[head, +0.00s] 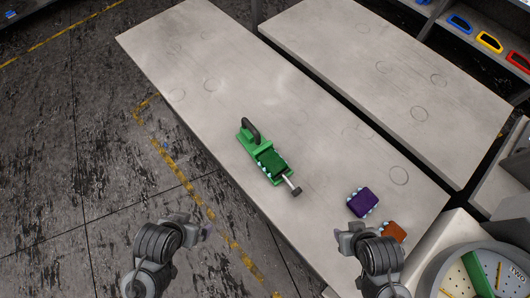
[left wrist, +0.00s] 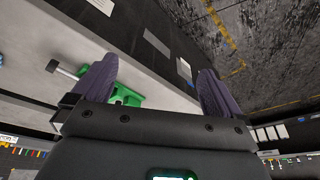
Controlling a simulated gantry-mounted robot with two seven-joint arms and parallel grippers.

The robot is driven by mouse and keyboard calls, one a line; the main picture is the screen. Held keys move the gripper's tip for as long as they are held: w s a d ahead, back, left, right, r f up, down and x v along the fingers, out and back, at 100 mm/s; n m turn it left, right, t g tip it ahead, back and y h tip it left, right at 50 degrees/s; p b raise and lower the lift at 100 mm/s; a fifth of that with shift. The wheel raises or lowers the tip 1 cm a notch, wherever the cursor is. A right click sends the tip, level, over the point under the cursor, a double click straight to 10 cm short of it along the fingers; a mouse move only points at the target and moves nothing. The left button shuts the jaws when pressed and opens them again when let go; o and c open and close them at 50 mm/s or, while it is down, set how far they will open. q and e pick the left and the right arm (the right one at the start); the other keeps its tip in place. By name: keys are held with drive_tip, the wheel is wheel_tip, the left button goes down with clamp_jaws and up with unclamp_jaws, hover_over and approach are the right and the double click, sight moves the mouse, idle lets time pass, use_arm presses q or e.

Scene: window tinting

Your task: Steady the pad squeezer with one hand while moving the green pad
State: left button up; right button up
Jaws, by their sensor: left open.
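The green pad squeezer (head: 246,143) lies on the near grey table, with a black handle at one end and a metal rod with a dark knob at the other. A darker green pad (head: 271,160) appears to sit in the squeezer's middle. My left gripper (head: 203,228) is open and empty, in front of the table edge, apart from the squeezer. In the left wrist view its purple fingers (left wrist: 157,82) are spread, and the squeezer (left wrist: 128,96) shows partly behind one finger. My right gripper (head: 352,228) is near the table's right end; its fingers are too small to judge.
A purple pad (head: 362,202) and an orange pad (head: 393,231) lie on the table near my right gripper. A second grey table (head: 380,75) stands behind, across a narrow gap. A round container (head: 440,285) with green and yellow items is at lower right. The near table's left half is clear.

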use_arm(q)
drive_tip(key=shift+d, duration=0.1)
drive_tip(key=shift+w+a+r, duration=0.1)
drive_tip(key=shift+w+a, duration=0.05)
drive_tip(key=shift+a, duration=0.05)
drive_tip(key=shift+c, duration=0.2)
drive_tip(key=shift+a, duration=0.1)
drive_tip(key=shift+c, duration=1.1)
drive_tip(key=shift+w, duration=0.25)
drive_tip(key=shift+c, duration=1.1)
drive_tip(key=w+f+n, duration=0.1)
drive_tip(key=w, duration=0.2)
drive_tip(key=w+f+n, duration=0.1)
drive_tip(key=w+f, duration=0.1)
drive_tip(key=w, duration=0.1)
drive_tip(key=w+d+f+n, duration=0.1)
drive_tip(key=w, duration=0.3)
drive_tip(key=shift+f, duration=0.2)
drive_tip(key=c, duration=0.4)
drive_tip(key=n+g+h, duration=0.2)
drive_tip(key=n, duration=0.5)
approach(253, 130)
drive_tip(key=shift+y, duration=0.3)
drive_tip(key=f, duration=0.3)
drive_tip(key=w+d+f, duration=0.1)
drive_tip(key=f, duration=0.3)
drive_tip(key=d+f, duration=0.1)
drive_tip(key=f, duration=0.3)
drive_tip(key=shift+w, duration=0.25)
